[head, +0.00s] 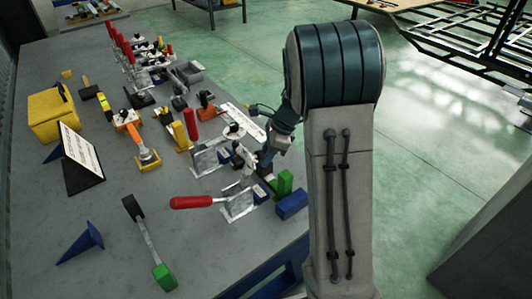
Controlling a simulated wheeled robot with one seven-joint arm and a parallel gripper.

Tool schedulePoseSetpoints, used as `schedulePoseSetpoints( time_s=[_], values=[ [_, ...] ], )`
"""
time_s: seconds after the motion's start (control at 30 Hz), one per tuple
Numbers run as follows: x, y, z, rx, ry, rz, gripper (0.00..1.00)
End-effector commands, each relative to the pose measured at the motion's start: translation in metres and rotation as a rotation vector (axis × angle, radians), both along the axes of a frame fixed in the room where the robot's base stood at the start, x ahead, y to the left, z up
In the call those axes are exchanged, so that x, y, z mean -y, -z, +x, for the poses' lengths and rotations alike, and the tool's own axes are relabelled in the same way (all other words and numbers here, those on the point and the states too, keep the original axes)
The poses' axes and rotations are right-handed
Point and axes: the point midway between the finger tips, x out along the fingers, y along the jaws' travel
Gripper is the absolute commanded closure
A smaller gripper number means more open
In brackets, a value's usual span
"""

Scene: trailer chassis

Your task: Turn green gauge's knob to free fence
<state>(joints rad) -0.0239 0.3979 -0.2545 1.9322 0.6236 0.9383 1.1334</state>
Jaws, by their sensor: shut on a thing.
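My gripper (265,160) is low over the right edge of the bench, beside a green block (285,182). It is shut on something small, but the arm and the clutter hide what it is. A blue block (292,204) lies just in front of the green block. A tool with a black head (132,208), a grey bar and a green end piece (164,276) lies at the front of the bench, well away from my gripper. I cannot tell which of these green parts is the green gauge, and no knob can be made out.
Red-handled clamps (192,203) stand close left of my gripper. The bench's front left is mostly clear.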

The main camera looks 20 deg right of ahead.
Motion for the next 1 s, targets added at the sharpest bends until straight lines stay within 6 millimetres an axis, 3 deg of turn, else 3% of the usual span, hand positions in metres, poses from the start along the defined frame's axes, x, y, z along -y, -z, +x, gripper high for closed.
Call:
schedulePoseSetpoints(
  time_s=[1.0],
  values=[
    [-0.0016, -0.0012, 0.0059, -0.001, -0.961, 0.0, 0.95]
  ],
)
